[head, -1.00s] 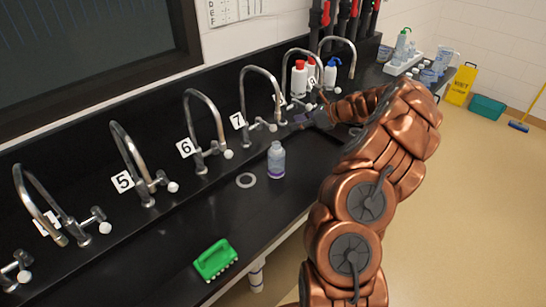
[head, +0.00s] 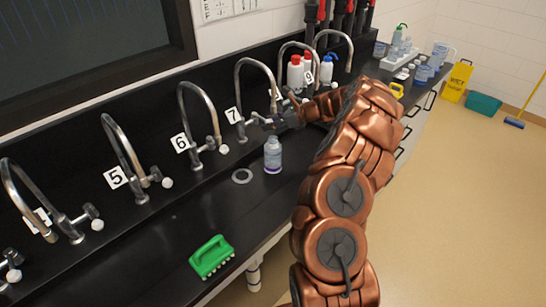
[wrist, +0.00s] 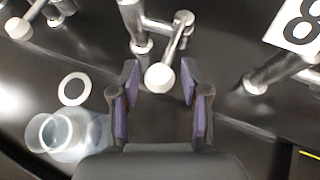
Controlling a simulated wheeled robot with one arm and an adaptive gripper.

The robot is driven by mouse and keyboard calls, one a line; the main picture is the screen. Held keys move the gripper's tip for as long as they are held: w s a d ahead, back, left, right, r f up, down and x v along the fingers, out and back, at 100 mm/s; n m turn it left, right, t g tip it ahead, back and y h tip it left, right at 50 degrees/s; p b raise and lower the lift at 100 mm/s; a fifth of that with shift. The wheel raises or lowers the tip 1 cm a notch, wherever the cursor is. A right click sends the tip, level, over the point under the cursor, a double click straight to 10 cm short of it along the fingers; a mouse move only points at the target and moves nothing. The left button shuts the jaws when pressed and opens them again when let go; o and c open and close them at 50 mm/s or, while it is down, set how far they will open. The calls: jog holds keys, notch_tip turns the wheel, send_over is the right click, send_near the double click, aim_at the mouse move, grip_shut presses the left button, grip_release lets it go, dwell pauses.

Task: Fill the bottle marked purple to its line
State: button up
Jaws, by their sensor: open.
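The bottle with a purple band (head: 272,157) stands upright on the black counter, in front of tap 7 (head: 246,118). In the wrist view the bottle (wrist: 78,138) is at the lower left, seen from above; its fill level cannot be told. My gripper (head: 282,119) is at tap 7, partly hidden in the head view. In the wrist view my gripper (wrist: 160,86) is open, its purple-padded fingers on either side of the tap's white knob (wrist: 160,76). It does not grip the knob. No stream of water can be made out.
Tap 6 (head: 195,140) and tap 5 (head: 135,180) stand further left. A green brush (head: 211,257) lies near the counter's front edge. Red-capped and blue-capped bottles (head: 296,74) stand behind my arm. The number 8 label (wrist: 298,25) is at the wrist view's right.

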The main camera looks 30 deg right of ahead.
dwell(0.3)
jog(key=p+v, duration=0.3)
jog(key=v, duration=0.5)
jog(key=shift+p, duration=0.3)
dwell(0.4)
